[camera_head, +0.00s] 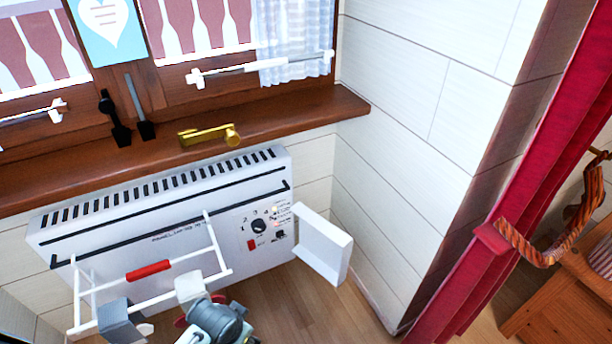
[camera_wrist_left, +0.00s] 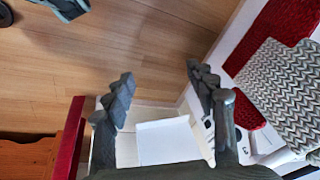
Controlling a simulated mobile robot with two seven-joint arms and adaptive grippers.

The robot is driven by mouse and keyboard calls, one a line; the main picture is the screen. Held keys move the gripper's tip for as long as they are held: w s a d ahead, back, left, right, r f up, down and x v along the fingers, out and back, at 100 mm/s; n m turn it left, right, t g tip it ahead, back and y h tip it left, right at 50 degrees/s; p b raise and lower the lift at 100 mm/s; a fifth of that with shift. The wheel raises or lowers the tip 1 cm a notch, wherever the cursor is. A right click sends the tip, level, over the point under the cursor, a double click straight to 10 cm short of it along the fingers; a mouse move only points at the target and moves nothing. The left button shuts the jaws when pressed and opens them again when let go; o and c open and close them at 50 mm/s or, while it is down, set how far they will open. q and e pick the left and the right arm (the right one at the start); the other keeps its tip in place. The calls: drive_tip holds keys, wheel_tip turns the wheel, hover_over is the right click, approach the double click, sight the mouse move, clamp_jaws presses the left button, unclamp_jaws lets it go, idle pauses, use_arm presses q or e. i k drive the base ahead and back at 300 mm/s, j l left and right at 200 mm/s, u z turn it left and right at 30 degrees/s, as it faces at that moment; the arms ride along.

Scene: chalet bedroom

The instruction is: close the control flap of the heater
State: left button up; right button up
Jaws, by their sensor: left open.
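The white heater (camera_head: 110,215) hangs under the window sill, with a dial and a red switch at its right end. Its control flap (camera_head: 323,247) is a white panel standing open, swung out to the right of the dial and apart from the heater's face. My left gripper (camera_wrist_left: 158,92) is open and empty, with two dark ridged fingers spread. A white panel, seemingly the flap, shows between and beyond the fingers (camera_wrist_left: 165,140). My right gripper is not clearly seen.
A white wire rack (camera_head: 219,250) with a red bar stands out in front of the heater. The wooden sill (camera_head: 310,112) carries a gold object (camera_head: 208,135). A red curtain (camera_head: 500,190) hangs at the right. Bare floor (camera_head: 300,312) lies below the flap.

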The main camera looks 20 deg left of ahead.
sight(327, 250)
drive_tip(key=k+l, duration=0.1)
drive_tip(key=l, duration=0.8)
drive_tip(key=k+l, duration=0.15)
drive_tip(key=l, duration=0.3)
